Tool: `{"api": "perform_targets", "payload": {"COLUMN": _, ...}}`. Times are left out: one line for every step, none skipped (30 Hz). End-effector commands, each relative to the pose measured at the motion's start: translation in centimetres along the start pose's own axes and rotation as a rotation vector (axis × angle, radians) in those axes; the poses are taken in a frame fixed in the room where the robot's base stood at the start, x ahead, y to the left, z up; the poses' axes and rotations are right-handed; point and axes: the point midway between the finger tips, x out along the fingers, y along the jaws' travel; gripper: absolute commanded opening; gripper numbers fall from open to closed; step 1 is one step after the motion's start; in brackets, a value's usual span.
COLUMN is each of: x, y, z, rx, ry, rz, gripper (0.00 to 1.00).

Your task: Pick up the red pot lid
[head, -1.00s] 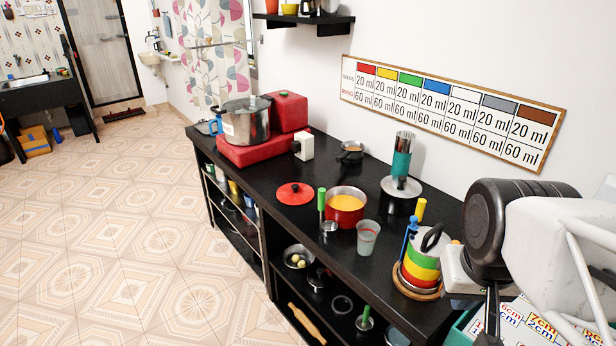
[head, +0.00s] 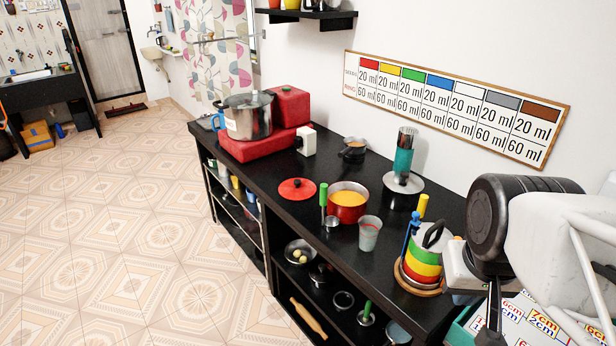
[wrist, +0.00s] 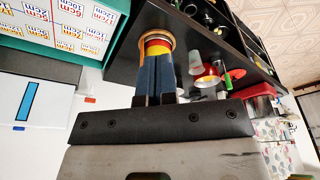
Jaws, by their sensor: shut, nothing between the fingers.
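The red pot lid (head: 297,190) lies flat on the black counter with its dark knob up. It is just left of the red pot (head: 347,206), which holds an orange-yellow content. My gripper (wrist: 160,60) shows in the wrist view, its two dark blue fingers together with nothing between them. It is apart from the lid, at the right end of the counter. The head view shows my arm at the right but not the fingers clearly.
A green-handled ladle (head: 323,196) stands between lid and pot. A grey cup (head: 369,234) and a stack of coloured bowls (head: 423,262) are nearer my arm. A steel pot (head: 248,118) on a red block (head: 262,146) stands behind the lid. Counter left of the lid is bare.

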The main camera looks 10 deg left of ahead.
Motion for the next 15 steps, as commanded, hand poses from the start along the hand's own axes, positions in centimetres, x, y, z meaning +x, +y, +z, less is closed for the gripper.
{"api": "perform_targets", "payload": {"x": 0.0, "y": 0.0, "z": 0.0, "rx": 0.0, "ry": 0.0, "rz": 0.0, "gripper": 0.0}}
{"api": "perform_targets", "payload": {"x": 0.0, "y": 0.0, "z": 0.0, "rx": 0.0, "ry": 0.0, "rz": 0.0, "gripper": 0.0}}
{"api": "perform_targets", "payload": {"x": 0.0, "y": 0.0, "z": 0.0, "rx": 0.0, "ry": 0.0, "rz": 0.0, "gripper": 0.06}}
{"api": "perform_targets", "payload": {"x": 0.0, "y": 0.0, "z": 0.0, "rx": 0.0, "ry": 0.0, "rz": 0.0, "gripper": 0.11}}
{"api": "perform_targets", "payload": {"x": 0.0, "y": 0.0, "z": 0.0, "rx": 0.0, "ry": 0.0, "rz": 0.0, "gripper": 0.15}}
{"api": "perform_targets", "payload": {"x": 0.0, "y": 0.0, "z": 0.0, "rx": 0.0, "ry": 0.0, "rz": 0.0, "gripper": 0.21}}
{"api": "perform_targets", "payload": {"x": 0.0, "y": 0.0, "z": 0.0, "rx": 0.0, "ry": 0.0, "rz": 0.0, "gripper": 0.26}}
{"api": "perform_targets", "payload": {"x": 0.0, "y": 0.0, "z": 0.0, "rx": 0.0, "ry": 0.0, "rz": 0.0, "gripper": 0.31}}
{"api": "perform_targets", "payload": {"x": 0.0, "y": 0.0, "z": 0.0, "rx": 0.0, "ry": 0.0, "rz": 0.0, "gripper": 0.37}}
{"api": "perform_targets", "payload": {"x": 0.0, "y": 0.0, "z": 0.0, "rx": 0.0, "ry": 0.0, "rz": 0.0, "gripper": 0.41}}
{"api": "perform_targets", "payload": {"x": 0.0, "y": 0.0, "z": 0.0, "rx": 0.0, "ry": 0.0, "rz": 0.0, "gripper": 0.46}}
{"api": "perform_targets", "payload": {"x": 0.0, "y": 0.0, "z": 0.0, "rx": 0.0, "ry": 0.0, "rz": 0.0, "gripper": 0.52}}
{"api": "perform_targets", "payload": {"x": 0.0, "y": 0.0, "z": 0.0, "rx": 0.0, "ry": 0.0, "rz": 0.0, "gripper": 0.57}}
{"api": "perform_targets", "payload": {"x": 0.0, "y": 0.0, "z": 0.0, "rx": 0.0, "ry": 0.0, "rz": 0.0, "gripper": 0.61}}
{"api": "perform_targets", "payload": {"x": 0.0, "y": 0.0, "z": 0.0, "rx": 0.0, "ry": 0.0, "rz": 0.0, "gripper": 0.61}}
